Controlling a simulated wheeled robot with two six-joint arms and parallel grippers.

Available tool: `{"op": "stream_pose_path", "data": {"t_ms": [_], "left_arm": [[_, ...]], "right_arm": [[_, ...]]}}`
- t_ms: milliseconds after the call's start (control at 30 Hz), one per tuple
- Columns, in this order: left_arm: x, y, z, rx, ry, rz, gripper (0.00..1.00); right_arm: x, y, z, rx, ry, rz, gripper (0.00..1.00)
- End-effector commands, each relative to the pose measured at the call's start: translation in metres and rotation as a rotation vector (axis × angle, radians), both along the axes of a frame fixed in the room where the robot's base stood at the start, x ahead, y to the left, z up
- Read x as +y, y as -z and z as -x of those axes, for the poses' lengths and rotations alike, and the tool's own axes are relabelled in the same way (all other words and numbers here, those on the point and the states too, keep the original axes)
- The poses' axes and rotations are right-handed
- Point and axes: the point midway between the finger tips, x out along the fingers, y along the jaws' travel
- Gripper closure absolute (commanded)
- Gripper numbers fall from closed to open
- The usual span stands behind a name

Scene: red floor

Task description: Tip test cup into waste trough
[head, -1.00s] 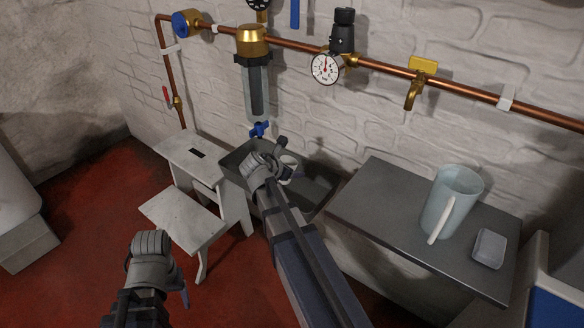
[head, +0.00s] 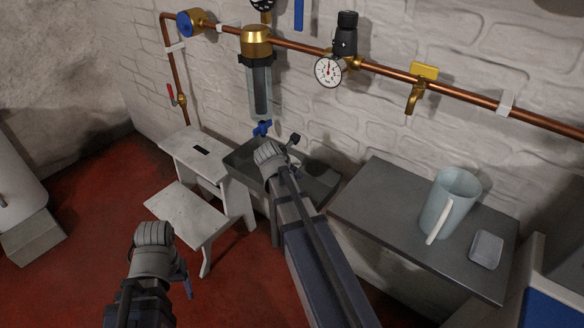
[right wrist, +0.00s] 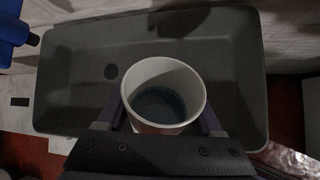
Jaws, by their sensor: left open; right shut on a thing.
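The test cup (right wrist: 135,98) is white with dark bluish liquid (right wrist: 163,104) inside, seen in the right wrist view. My right gripper (right wrist: 165,120) is shut around it, with a finger on each side. The cup's mouth faces the wrist camera; its exact tilt is hard to tell. The waste trough (right wrist: 75,60), a grey basin with a round drain hole, lies behind and below the cup in that view. In the head view, my right wrist is over the trough (head: 318,180) and hides the cup. My left gripper (head: 186,282) is open and empty, low at the lower left.
A blue tap (head: 262,128) under the filter housing is close to my right wrist. A white step stool (head: 190,215) stands left of the trough. A grey table (head: 375,205) on the right bears a clear jug (head: 447,205) and a small pale block (head: 487,249). Copper pipe runs along the wall.

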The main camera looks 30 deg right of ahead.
Motion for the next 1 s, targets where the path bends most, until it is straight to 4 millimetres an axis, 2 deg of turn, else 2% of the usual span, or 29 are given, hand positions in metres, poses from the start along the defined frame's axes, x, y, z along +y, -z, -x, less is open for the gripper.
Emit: {"op": "stream_pose_path", "data": {"t_ms": [600, 1000], "left_arm": [[-0.001, -0.018, 0.0, 0.001, -0.001, 0.003, 0.28], [-0.001, -0.013, 0.0, 0.001, -0.001, 0.003, 0.28]], "right_arm": [[0.009, 0.004, -0.002, -0.039, 0.002, -0.288, 0.91], [0.016, 0.015, -0.003, -0.078, 0.0, -0.573, 0.91]]}}
